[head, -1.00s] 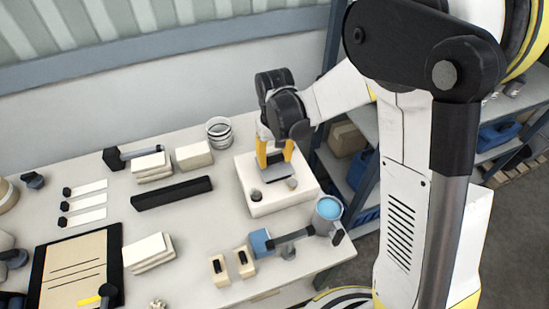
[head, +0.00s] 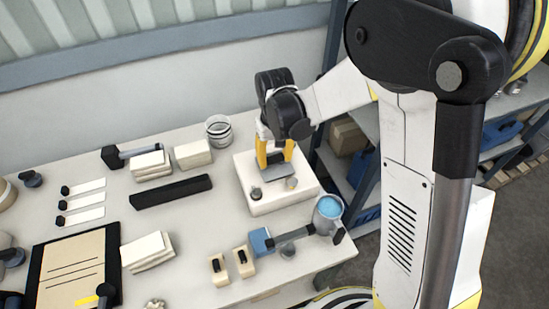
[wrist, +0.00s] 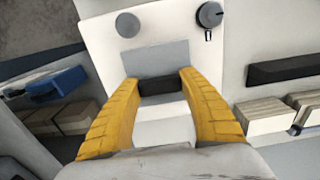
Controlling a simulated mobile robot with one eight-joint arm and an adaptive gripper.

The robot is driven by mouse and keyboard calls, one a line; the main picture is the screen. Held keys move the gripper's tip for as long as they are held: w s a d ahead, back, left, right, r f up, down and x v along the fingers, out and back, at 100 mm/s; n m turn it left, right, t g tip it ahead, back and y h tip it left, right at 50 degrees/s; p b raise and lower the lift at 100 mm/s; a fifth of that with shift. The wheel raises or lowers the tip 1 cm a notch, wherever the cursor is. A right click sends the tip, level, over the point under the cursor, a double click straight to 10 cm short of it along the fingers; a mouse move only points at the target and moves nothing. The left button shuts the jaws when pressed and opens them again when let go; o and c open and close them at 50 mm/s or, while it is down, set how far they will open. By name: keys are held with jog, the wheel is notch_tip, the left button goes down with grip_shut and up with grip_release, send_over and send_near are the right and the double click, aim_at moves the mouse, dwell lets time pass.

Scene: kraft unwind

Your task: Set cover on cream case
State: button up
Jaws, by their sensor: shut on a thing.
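The cream case (head: 282,203) is a pale box near the right end of the table. It fills the upper middle of the wrist view (wrist: 170,22). A grey plate with a dark grip block, seemingly the cover (head: 279,173), is at the top of the case; it also shows in the wrist view (wrist: 155,57). My gripper (head: 273,160) points down over the case, its yellow fingers shut on the dark block. Two round knobs show on the case top, one dark (head: 256,194) and one grey (head: 292,183). I cannot tell whether the plate is seated or just above the case.
A cup with blue contents (head: 329,208) and a blue-headed tool (head: 262,241) lie in front of the case. A clear jar (head: 219,131), pale blocks (head: 193,154) and a black bar (head: 171,191) lie behind and left. Shelving (head: 350,160) stands to the right.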

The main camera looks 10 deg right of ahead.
jog(key=shift+f+b, duration=0.6)
jog(key=shift+b, duration=0.1)
dwell(1.2)
jog(key=o, duration=1.2)
notch_tip(320, 180, up, 12)
jog(key=s+d+m+t+b, duration=0.1)
jog(key=s+d+t+b, duration=0.1)
jog(key=s+d, duration=0.3)
jog(key=s+d+m+t+b, duration=0.1)
jog(key=s+d+t+b, duration=0.2)
jog(key=s, duration=0.8)
jog(key=shift+d+f+t+b, duration=0.3)
jog(key=shift+d+t+b, duration=0.05)
jog(key=shift+d+t, duration=0.85)
